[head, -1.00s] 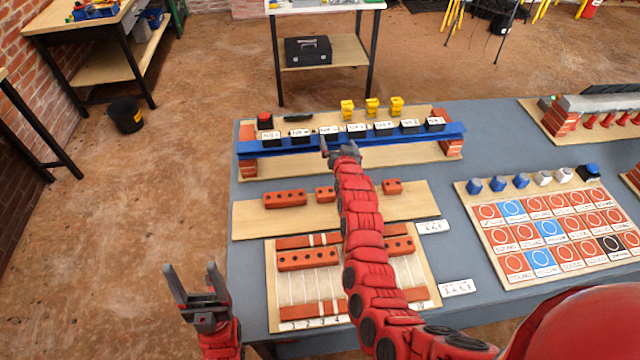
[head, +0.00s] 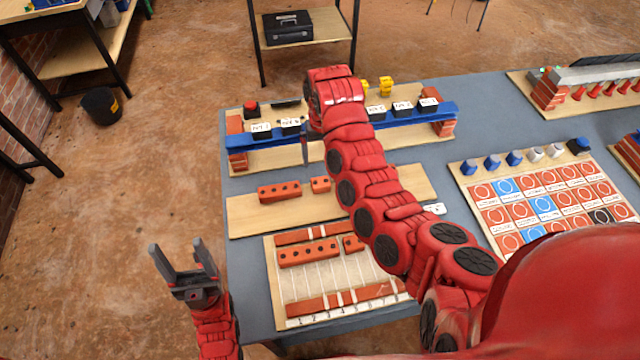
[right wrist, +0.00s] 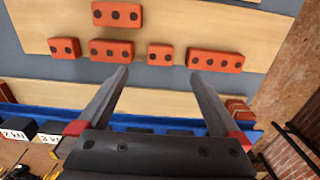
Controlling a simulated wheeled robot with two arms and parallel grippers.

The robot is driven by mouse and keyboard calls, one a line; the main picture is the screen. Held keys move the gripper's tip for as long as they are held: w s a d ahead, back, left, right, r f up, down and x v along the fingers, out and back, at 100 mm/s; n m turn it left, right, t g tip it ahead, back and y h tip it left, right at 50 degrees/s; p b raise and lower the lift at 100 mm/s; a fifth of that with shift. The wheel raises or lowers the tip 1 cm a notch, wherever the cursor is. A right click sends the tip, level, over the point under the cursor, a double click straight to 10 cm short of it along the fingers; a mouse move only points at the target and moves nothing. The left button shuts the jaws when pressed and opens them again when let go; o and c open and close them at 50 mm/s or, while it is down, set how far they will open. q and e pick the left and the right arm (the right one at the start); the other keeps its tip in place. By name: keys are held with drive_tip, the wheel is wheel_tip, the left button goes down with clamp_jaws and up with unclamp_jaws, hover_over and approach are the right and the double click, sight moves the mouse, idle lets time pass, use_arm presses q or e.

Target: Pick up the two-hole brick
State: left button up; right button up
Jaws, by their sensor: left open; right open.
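On the plank (head: 240,214), a short orange two-hole brick (head: 320,184) lies beside a longer four-hole brick (head: 280,190). The right wrist view shows this two-hole brick (right wrist: 160,54) between the four-hole brick (right wrist: 216,60) and a three-hole brick (right wrist: 111,50). Another two-hole brick (right wrist: 65,48) lies at the left end of the row. My right gripper (right wrist: 160,74) is open and empty, its fingers on either side of the middle two-hole brick in that view, apparently short of it. My arm mostly hides this gripper in the head view. My left gripper (head: 177,246) is open and empty, left of the table.
A blue beam (head: 290,133) on brick piers carries labelled black weights behind the plank. A board (head: 330,276) with several bricks lies in front of it. A board of printed circles (head: 540,206) is at right. A black bucket (head: 101,106) stands on the floor.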

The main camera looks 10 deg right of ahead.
drive_tip(key=b, duration=0.5)
approach(321, 183)
drive_tip(key=f, duration=0.5)
drive_tip(key=shift+s+d+f, duration=0.1)
drive_tip(key=shift+s, duration=0.2)
drive_tip(key=shift+f+p, duration=0.3)
drive_tip(key=shift+p, duration=0.1)
wheel_tip(321, 183, down, 3)
drive_tip(key=shift+w+r+p, duration=0.1)
drive_tip(key=shift+w+p, duration=0.05)
drive_tip(key=shift+p, duration=0.55)
drive_tip(key=shift+w+f, duration=0.1)
drive_tip(key=shift+f, duration=0.75)
drive_tip(key=c, duration=1.5)
drive_tip(key=shift+o, duration=0.2)
drive_tip(key=shift+r, duration=0.1)
